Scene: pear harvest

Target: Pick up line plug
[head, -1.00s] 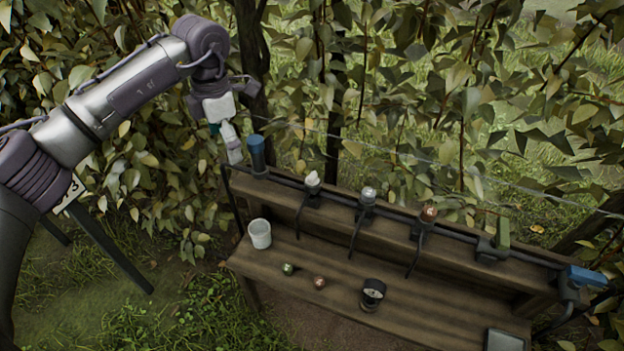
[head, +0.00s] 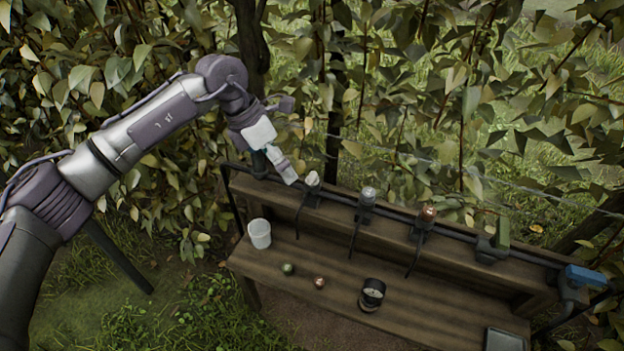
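My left gripper (head: 283,167) comes in from the left and points down and right over the left end of the wooden stand. Its fingertips are just left of a white-topped fitting (head: 312,182) on the dark line (head: 388,211); I cannot tell whether they touch. The fingers are too small to show whether they are open. The arm covers the spot of the blue cylinder at the line's left end. Other fittings have a clear top (head: 367,196), a copper-coloured top (head: 428,214) and a green block (head: 503,232). I cannot tell which piece is the line plug. My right gripper is not in view.
On the lower board (head: 325,300) stand a white cup (head: 259,233), a green ball (head: 288,268), a copper-coloured ball (head: 319,282), a black round gauge (head: 373,292) and a grey tray (head: 505,340). A blue valve (head: 583,275) sits at the right end. Leaves hang close behind.

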